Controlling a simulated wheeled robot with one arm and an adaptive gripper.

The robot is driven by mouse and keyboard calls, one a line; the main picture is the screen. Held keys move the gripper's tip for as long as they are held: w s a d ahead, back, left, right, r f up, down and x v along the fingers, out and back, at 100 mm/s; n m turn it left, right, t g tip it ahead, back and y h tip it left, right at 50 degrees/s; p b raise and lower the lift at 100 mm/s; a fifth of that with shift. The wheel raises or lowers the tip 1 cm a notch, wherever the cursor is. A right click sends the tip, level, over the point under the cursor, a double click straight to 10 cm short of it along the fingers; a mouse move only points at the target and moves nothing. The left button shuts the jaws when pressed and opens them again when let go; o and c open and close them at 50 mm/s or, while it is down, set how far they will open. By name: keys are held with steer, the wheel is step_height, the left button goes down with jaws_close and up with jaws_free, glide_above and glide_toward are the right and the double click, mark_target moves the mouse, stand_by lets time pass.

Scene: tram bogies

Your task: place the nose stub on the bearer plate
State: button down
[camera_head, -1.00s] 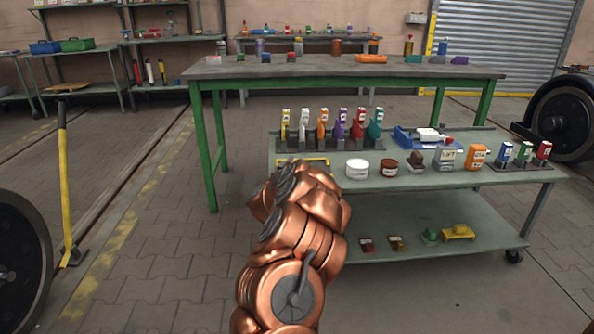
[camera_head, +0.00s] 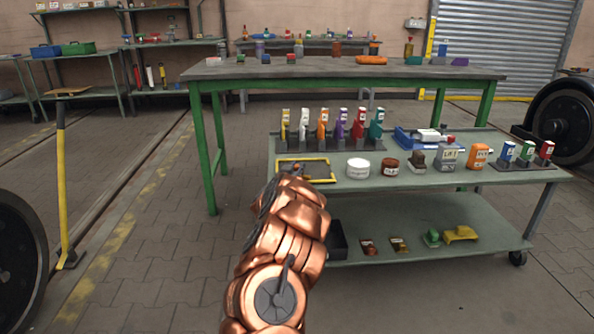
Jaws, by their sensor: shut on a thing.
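A yellow-edged rectangle (camera_head: 318,181) lies at the left end of the cart's top; it may be the bearer plate, but I cannot be sure. My copper arm reaches up from the bottom of the picture to its front edge and covers part of it. My gripper is hidden beyond the arm's far end, so its fingers and what they hold do not show. A small reddish-dark bit shows just above the arm's end, too small to identify. I cannot make out the nose stub.
The cart top (camera_head: 405,182) carries a rack of coloured bottles (camera_head: 341,127), a white tub (camera_head: 358,169), a brown jar (camera_head: 389,168), a blue tray (camera_head: 407,139) and an orange container (camera_head: 478,155). A black bin (camera_head: 339,241) sits on the lower shelf. A green-legged table (camera_head: 337,68) stands behind.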

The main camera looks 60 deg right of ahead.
steer(key=c, duration=1)
jaws_free()
steer(key=shift+r, duration=0.1)
steer(key=p+v, duration=0.3)
steer(key=v, duration=0.9)
